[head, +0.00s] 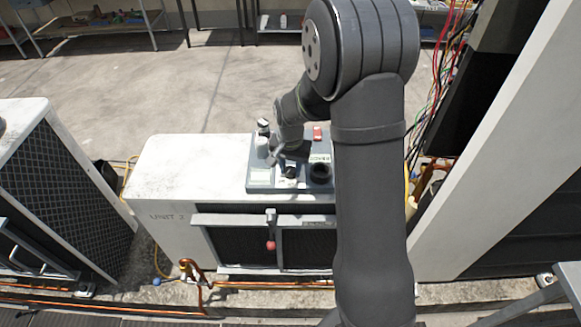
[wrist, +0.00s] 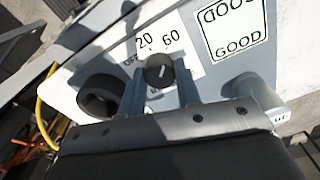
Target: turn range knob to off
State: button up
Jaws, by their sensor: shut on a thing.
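The range knob (wrist: 160,72) is a small dark round knob on a white label plate in the wrist view. The plate (wrist: 190,50) carries "OFF" at the knob's left and "20" and "60" above it; the lettering below is partly hidden. A short white line on the knob slants up and right, roughly toward the "60" side; I cannot tell its exact setting. My gripper (wrist: 160,88) has one finger on each side of the knob and is shut on it. In the head view the knob (head: 291,171) shows small below my gripper (head: 290,160).
A black round socket (wrist: 98,97) lies left of the knob, and a grey cylinder (wrist: 262,92) stands to the right. A "GOOD" label (wrist: 235,30) is at upper right. In the head view, the panel sits on a white condenser unit (head: 185,170), with a red switch (head: 317,133) behind.

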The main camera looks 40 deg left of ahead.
aim_at(290, 169)
jog(key=n, duration=0.9)
jog(key=shift+n, duration=0.3)
jog(key=n, duration=0.4)
jog(key=shift+n, duration=2.5)
jog(key=o, duration=1)
jog(key=shift+r, duration=0.1)
notch_tip(290, 169, up, 17)
jog(key=shift+r, duration=0.15)
